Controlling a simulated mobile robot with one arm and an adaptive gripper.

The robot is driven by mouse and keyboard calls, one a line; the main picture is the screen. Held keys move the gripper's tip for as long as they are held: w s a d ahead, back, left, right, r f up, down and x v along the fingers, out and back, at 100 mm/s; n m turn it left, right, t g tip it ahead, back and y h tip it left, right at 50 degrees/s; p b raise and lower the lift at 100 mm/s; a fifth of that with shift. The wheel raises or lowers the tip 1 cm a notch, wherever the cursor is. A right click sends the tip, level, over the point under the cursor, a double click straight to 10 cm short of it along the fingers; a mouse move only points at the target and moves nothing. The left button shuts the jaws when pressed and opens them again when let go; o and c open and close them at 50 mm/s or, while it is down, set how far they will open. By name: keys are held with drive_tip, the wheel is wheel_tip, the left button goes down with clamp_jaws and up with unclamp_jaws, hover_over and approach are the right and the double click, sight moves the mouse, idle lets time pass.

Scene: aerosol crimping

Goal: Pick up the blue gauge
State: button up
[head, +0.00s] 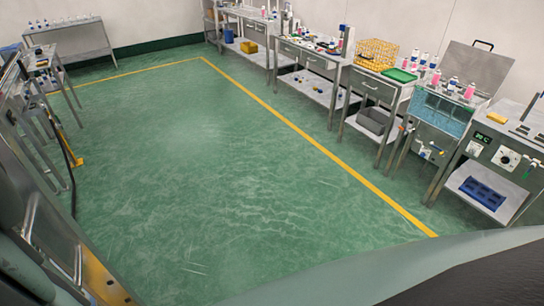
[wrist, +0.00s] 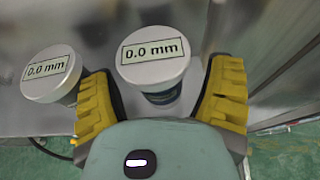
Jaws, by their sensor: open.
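In the wrist view, a round gauge with a white top reading "0.0 mm" and a dark blue body (wrist: 163,98) stands upright on a grey metal surface. My gripper (wrist: 162,78) is open, with one yellow finger on each side of this blue gauge. The right finger is close to it; I cannot tell whether it touches. A second gauge (wrist: 50,72) with the same white top and reading stands to the left, just outside the left finger. Its body colour is hard to tell. I cannot make out the gauges or my gripper in the head view.
In the head view, workbenches line the right wall, with a yellow rack (head: 377,52), a blue-fronted bath (head: 440,108) and a blue tray (head: 482,194). A metal bench (head: 40,62) stands at the left. The green floor (head: 215,170) between is clear.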

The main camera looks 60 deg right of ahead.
drive_tip(key=shift+p+x, duration=0.35)
drive_tip(key=shift+x, duration=0.65)
clamp_jaws()
